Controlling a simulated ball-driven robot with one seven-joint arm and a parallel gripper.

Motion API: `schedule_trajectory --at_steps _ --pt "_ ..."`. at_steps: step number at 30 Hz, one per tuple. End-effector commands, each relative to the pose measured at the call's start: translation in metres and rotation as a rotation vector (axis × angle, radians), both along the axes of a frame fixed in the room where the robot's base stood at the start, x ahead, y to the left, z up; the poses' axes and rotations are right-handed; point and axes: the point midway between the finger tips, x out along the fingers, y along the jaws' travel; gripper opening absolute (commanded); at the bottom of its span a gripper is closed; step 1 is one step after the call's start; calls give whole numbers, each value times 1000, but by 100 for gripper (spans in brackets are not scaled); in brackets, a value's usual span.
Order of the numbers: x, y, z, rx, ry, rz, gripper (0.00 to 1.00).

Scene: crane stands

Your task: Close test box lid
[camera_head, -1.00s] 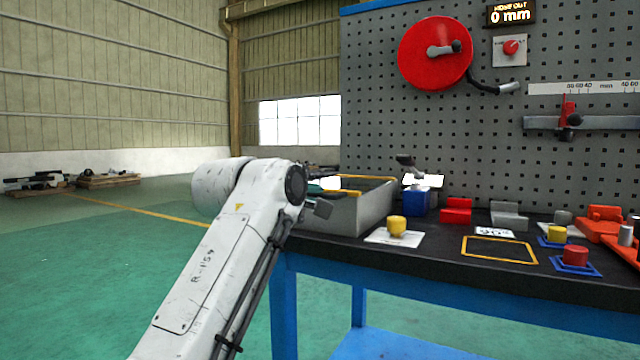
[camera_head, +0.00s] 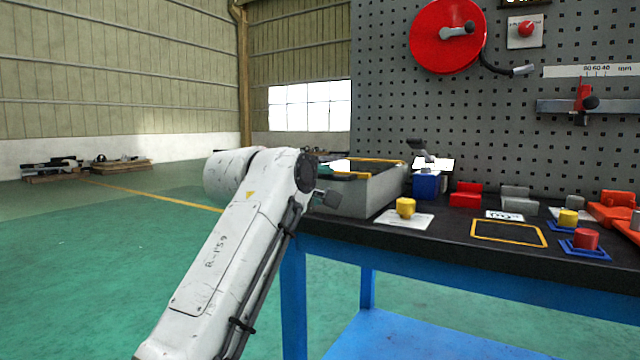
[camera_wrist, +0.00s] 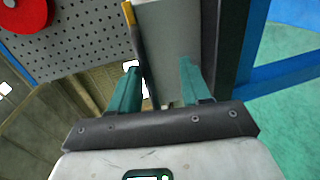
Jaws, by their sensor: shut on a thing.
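The grey test box (camera_head: 378,192), with yellow strips along its top edges, stands at the left end of the black-topped bench. In the wrist view, my gripper's two teal fingers (camera_wrist: 159,68) are on either side of part of the box. A pale grey panel (camera_wrist: 168,30) with a dark strip and a yellow edge runs between and beyond them. My gripper is shut on part of the box; I cannot tell clearly whether it is lid or wall. The lid's angle is not clear.
A yellow knob (camera_head: 405,207) on a white plate and a blue block (camera_head: 426,186) stand right of the box. Further right are a yellow outlined square (camera_head: 508,232) and a red knob (camera_head: 585,239). A pegboard (camera_head: 380,100) rises behind. Open green floor (camera_head: 110,250) lies left.

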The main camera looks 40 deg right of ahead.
Motion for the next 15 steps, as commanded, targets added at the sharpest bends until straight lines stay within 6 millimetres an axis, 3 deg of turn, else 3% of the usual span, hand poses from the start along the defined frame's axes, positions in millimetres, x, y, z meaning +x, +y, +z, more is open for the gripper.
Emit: schedule_trajectory --at_steps 15 --pt "-1 4 -2 8 7 0 38"
